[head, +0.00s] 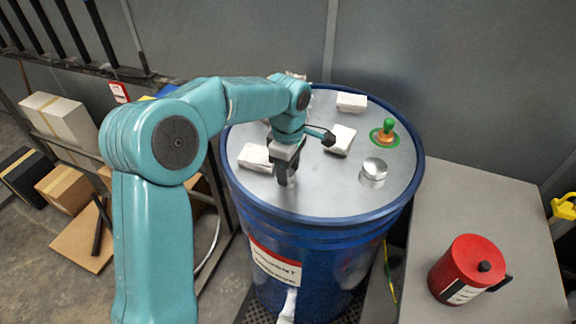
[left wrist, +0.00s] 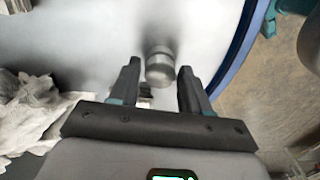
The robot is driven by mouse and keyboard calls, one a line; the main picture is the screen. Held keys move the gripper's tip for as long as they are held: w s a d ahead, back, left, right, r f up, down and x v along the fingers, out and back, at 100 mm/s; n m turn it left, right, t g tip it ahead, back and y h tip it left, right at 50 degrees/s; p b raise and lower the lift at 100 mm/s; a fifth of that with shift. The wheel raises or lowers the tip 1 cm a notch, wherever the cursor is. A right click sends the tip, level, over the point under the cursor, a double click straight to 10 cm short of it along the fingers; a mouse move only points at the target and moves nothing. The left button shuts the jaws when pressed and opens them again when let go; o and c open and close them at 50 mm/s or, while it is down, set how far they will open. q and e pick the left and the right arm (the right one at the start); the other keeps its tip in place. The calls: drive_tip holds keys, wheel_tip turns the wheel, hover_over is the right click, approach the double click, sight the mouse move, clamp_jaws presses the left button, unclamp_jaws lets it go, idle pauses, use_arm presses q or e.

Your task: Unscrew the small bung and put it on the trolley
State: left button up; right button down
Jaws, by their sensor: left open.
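A small metal bung (left wrist: 159,68) stands on the grey top of the blue drum (head: 323,218), near its rim. In the left wrist view it sits between the two dark fingertips of my left gripper (left wrist: 156,82), with gaps at both sides. In the head view my left gripper (head: 287,172) points down over the drum top's near left part and mostly hides the bung. The gripper is open. A larger silver cap (head: 373,171) stands further right on the drum. A grey flat top (head: 500,225) at the right may be the trolley. My right gripper is not in view.
White folded cloths (head: 352,102) lie about the drum top. A green and orange fitting (head: 385,133) stands near its right rim. A red can (head: 467,269) stands on the grey top, whose middle is clear. Boxes (head: 68,183) are at the left.

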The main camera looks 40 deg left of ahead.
use_arm(q)
drive_tip(key=m, duration=0.3)
drive_tip(key=shift+m+p, duration=0.3)
drive_tip(key=shift+p, duration=0.05)
drive_tip(key=shift+r+m+p, duration=0.1)
drive_tip(key=shift+m+p, duration=0.2)
drive_tip(key=shift+m, duration=1.9)
drive_tip(key=m+p, duration=0.1)
drive_tip(key=m, duration=0.2)
drive_tip(key=shift+m, duration=1)
drive_tip(key=m+p, duration=0.1)
drive_tip(key=m, duration=0.2)
drive_tip(key=shift+m+p, duration=0.3)
drive_tip(key=m, duration=0.3)
drive_tip(key=shift+p, duration=0.4)
drive_tip(key=shift+m, duration=1.2)
drive_tip(key=c, duration=0.7)
drive_tip(key=shift+f+n+b, duration=0.25)
drive_tip(key=shift+n+b, duration=0.1)
drive_tip(key=shift+n, duration=0.75)
drive_tip(key=shift+r+n, duration=0.15)
drive_tip(key=shift+n, duration=1.05)
drive_tip(key=shift+b, duration=0.3)
